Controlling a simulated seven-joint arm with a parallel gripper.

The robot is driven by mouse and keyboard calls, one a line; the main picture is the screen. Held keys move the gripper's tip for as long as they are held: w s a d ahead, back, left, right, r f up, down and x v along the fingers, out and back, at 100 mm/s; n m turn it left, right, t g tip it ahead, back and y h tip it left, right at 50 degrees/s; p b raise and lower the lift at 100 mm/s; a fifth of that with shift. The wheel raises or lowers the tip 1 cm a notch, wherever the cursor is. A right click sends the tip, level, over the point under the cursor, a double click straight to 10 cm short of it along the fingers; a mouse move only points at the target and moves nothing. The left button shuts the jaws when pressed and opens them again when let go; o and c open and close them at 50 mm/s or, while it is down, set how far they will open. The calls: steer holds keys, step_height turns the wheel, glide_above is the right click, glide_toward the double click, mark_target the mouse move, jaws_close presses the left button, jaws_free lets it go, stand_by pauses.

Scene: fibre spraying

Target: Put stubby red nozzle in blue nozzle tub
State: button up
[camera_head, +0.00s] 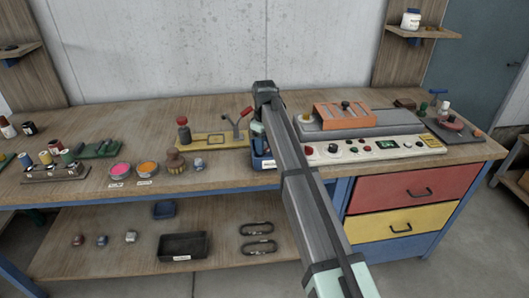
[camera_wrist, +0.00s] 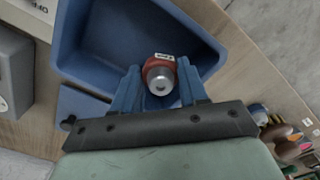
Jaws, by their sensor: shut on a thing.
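A stubby red nozzle (camera_wrist: 159,74) with a silver metal tip shows in the wrist view. My gripper (camera_wrist: 158,90) has its blue fingers shut on the nozzle, one on each side. The blue nozzle tub (camera_wrist: 82,48) lies behind the nozzle in the wrist view, and the nozzle is over or within its opening; I cannot tell how deep. In the head view the tub (camera_head: 263,163) is largely hidden behind my arm, with a white label on its front. The fingers and nozzle are hidden there.
A control panel (camera_head: 375,147) stands right of the tub. A yellow plate with a red-handled clamp (camera_head: 221,139) and a brown brush-like item (camera_head: 175,162) are at left. Pink (camera_head: 120,169) and orange (camera_head: 148,168) dishes sit further left. A black tray (camera_head: 184,246) is on the lower shelf.

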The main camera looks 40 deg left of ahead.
mark_target(265, 143)
steer(key=shift+f, duration=1.7)
steer(key=shift+f, duration=0.1)
steer(key=o, duration=0.8)
step_height(265, 143, up, 12)
steer(key=shift+r, duration=0.1)
